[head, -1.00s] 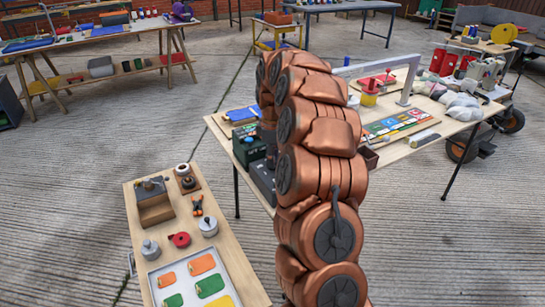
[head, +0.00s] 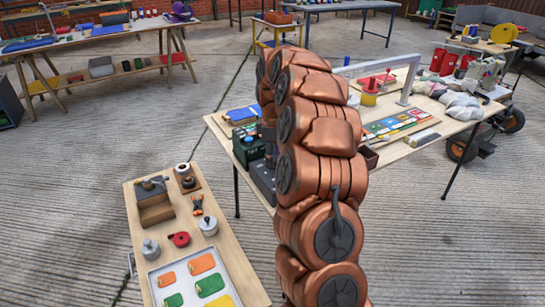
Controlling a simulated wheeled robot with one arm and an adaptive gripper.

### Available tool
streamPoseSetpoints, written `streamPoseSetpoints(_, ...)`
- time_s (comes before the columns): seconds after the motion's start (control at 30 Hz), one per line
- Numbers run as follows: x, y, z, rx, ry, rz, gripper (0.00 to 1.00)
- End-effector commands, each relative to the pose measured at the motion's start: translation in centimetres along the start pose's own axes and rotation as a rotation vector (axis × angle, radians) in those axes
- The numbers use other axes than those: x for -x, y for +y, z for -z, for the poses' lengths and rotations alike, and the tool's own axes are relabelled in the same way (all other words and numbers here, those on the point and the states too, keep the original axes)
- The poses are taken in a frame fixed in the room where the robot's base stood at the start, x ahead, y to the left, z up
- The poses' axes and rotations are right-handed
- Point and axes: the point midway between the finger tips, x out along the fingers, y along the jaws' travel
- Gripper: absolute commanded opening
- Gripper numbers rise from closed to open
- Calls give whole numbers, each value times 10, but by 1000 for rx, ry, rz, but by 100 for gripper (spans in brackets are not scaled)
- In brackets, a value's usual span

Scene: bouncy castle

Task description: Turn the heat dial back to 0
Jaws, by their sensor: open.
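I cannot make out a heat dial for certain. A dark green box (head: 247,149) with small markings on its face stands at the left end of the large wooden table (head: 412,162). A dark grey box (head: 262,182) stands in front of it at the table edge, partly covered by my copper arm. My arm rises through the middle of the head view and reaches over this end of the table. My gripper is hidden behind the arm, so its place relative to the boxes does not show.
A low wooden bench (head: 222,252) at lower left carries a tray, pots and a small open box. The large table also holds a grey arch (head: 407,87), coloured cards (head: 397,126) and white cloth bags (head: 455,104). Concrete floor lies open at left and right.

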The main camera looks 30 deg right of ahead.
Motion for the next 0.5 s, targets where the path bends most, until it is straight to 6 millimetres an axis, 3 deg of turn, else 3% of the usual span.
streamPoseSetpoints(0.5,85,1,0,0,1,-3,59)
